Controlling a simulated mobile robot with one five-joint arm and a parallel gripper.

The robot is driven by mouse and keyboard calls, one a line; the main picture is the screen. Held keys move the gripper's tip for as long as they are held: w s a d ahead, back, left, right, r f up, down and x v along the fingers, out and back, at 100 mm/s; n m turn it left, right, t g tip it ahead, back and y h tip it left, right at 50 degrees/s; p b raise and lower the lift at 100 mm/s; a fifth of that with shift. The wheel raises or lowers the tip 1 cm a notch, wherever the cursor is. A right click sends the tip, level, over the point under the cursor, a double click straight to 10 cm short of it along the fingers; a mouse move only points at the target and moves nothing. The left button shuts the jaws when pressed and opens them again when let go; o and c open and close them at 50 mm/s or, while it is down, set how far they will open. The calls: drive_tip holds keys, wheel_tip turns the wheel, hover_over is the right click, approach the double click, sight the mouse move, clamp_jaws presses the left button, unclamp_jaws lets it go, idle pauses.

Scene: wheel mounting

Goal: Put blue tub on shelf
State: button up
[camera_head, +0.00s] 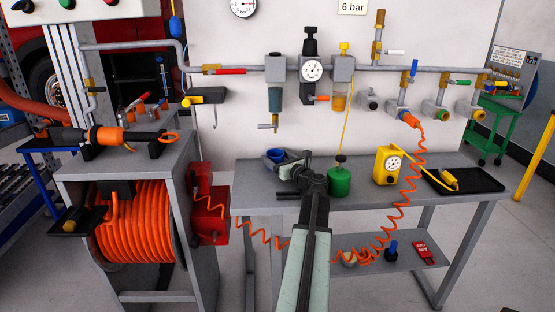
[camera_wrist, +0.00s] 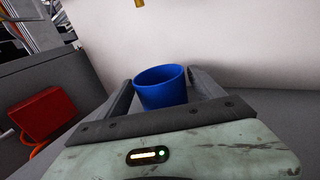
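The blue tub (camera_head: 275,154) stands upright at the back left of the grey bench top, partly hidden by my gripper in the head view. It also shows in the wrist view (camera_wrist: 160,88), with its open top up. My gripper (camera_head: 291,161) is low over the bench at the tub. In the wrist view my gripper's fingers (camera_wrist: 161,80) are spread wide, one on each side of the tub. Whether they touch its wall is hard to tell. The lower shelf (camera_head: 408,256) is under the bench top.
A green bottle (camera_head: 340,181), a yellow gauge unit (camera_head: 388,165) and a black tray (camera_head: 465,181) stand on the bench. An orange coiled hose (camera_head: 398,205) hangs across its front. The shelf bears a blue-topped item (camera_head: 391,251) and a red tag (camera_head: 422,250). A red box (camera_head: 210,205) is left.

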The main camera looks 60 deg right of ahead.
sight(281, 159)
drive_tip(key=shift+r, duration=0.15)
drive_tip(key=shift+s+a, duration=0.1)
drive_tip(key=shift+s, duration=0.1)
drive_tip(key=v, duration=0.7)
